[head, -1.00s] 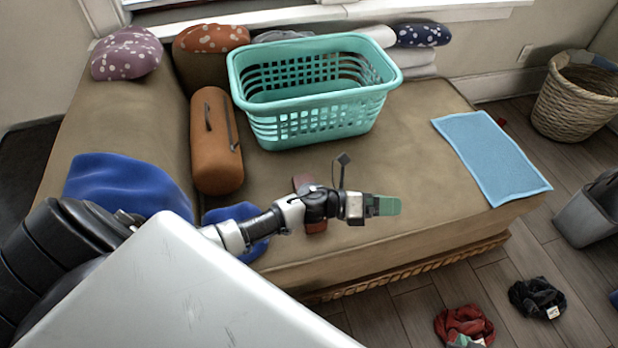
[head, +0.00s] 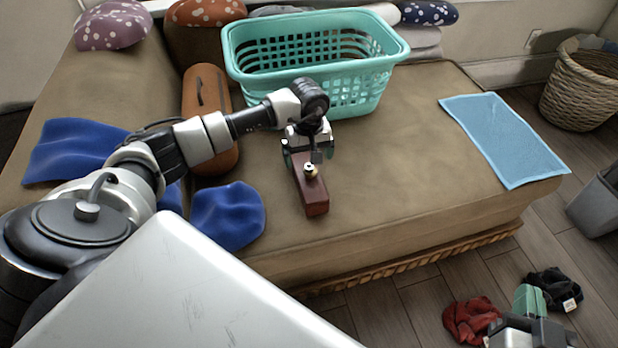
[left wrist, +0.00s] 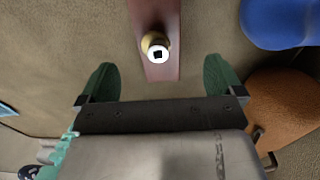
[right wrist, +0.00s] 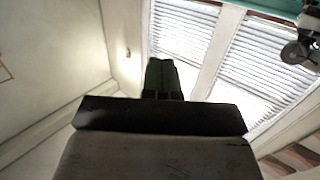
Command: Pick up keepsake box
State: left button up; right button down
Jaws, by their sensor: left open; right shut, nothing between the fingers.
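The keepsake box (head: 314,197) is a long, narrow, reddish-brown block lying on the tan couch, with a brass knob with a white and black top. My left gripper (head: 307,156) is open above the far end of the box, its fingers to either side in the head view. In the left wrist view, the box (left wrist: 157,70) runs in from the top, centred between the open fingers (left wrist: 160,75); contact cannot be told. My right gripper (head: 530,300) is shut and empty over the floor at the lower right; its closed green fingers show in the right wrist view (right wrist: 162,78).
A teal laundry basket (head: 350,95) stands just behind my left gripper. An orange-brown bolster (head: 205,90) and blue cloths (head: 228,215) lie to the left. A light blue mat (head: 505,140) lies at the right. The couch (head: 420,160) is clear right of the box.

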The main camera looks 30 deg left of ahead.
aim_at(309, 168)
pick_arm(q)
jog(key=shift+f+b, duration=0.3)
jog(key=shift+f, duration=0.8)
notch_tip(309, 168, down, 3)
jog(key=shift+d+r+b, duration=0.1)
jog(key=shift+d+b, duration=0.05)
jog(key=shift+b, duration=0.35)
jog(key=shift+f, duration=0.65)
pick_arm(e)
notch_tip(309, 168, up, 6)
jog(key=a+t+y, duration=0.1)
jog(key=t+y, duration=0.1)
jog(key=t, duration=0.3)
jog(key=shift+s+r+t, duration=0.15)
jog(key=shift+s+t, duration=0.1)
jog(key=shift+t, duration=0.05)
pick_arm(q)
jog(key=shift+c, duration=0.2)
jog(key=c, duration=1.2)
